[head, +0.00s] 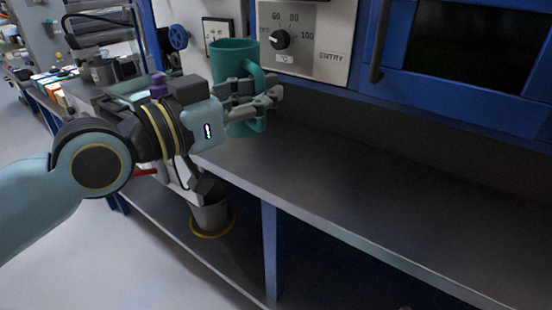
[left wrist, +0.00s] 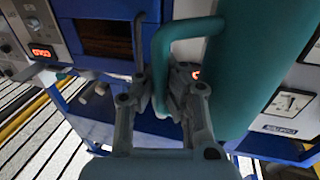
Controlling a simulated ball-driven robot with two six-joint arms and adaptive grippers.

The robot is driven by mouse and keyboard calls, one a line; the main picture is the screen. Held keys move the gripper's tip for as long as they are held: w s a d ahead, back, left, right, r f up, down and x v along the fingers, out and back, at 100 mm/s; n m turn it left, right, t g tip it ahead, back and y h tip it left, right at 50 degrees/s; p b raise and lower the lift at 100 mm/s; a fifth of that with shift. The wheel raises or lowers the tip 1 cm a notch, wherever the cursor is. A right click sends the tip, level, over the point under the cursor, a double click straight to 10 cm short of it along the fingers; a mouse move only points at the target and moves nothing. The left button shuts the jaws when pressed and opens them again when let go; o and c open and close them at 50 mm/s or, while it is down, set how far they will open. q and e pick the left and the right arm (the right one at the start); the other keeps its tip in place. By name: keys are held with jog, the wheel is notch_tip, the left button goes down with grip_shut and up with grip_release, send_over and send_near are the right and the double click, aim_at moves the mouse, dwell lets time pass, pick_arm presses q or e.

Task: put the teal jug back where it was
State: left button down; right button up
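The teal jug (head: 233,58) is upright in the head view, in front of the machine's dial panel, with its handle on the right side. My left gripper (head: 268,97) is at the jug's handle, its fingers shut around it. In the left wrist view the jug (left wrist: 250,75) fills the right side, and its handle (left wrist: 163,60) passes down between the fingers of the left gripper (left wrist: 160,95). The jug's base is partly hidden by the gripper; whether it touches the grey shelf (head: 340,185) is hard to tell. My right gripper is not in view.
The dial panel (head: 325,45) and blue-framed machine with a dark window (head: 470,40) stand behind the shelf. The shelf right of the jug is clear. A metal pot (head: 211,215) stands on the lower shelf. Cluttered equipment (head: 105,70) lies at the left.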

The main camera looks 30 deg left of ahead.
pick_arm(q)
jog(key=shift+s+d+f, duration=0.1)
jog(key=shift+s+f, duration=0.25)
jog(key=shift+f, duration=0.2)
jog(key=shift+w+a+f+b, duration=0.9)
jog(key=shift+w+f+b, duration=0.55)
jog(key=shift+w+f, duration=0.3)
jog(key=shift+w+a+f+b, duration=0.9)
jog(key=shift+w+f+b, duration=0.6)
jog(key=shift+f, duration=0.35)
jog(key=shift+w+a+f+b, duration=0.9)
jog(key=shift+w+f+b, duration=0.45)
jog(key=shift+w+f, duration=0.45)
jog(key=shift+f, duration=0.25)
jog(key=c, duration=1.5)
grip_release()
jog(key=shift+r, duration=0.15)
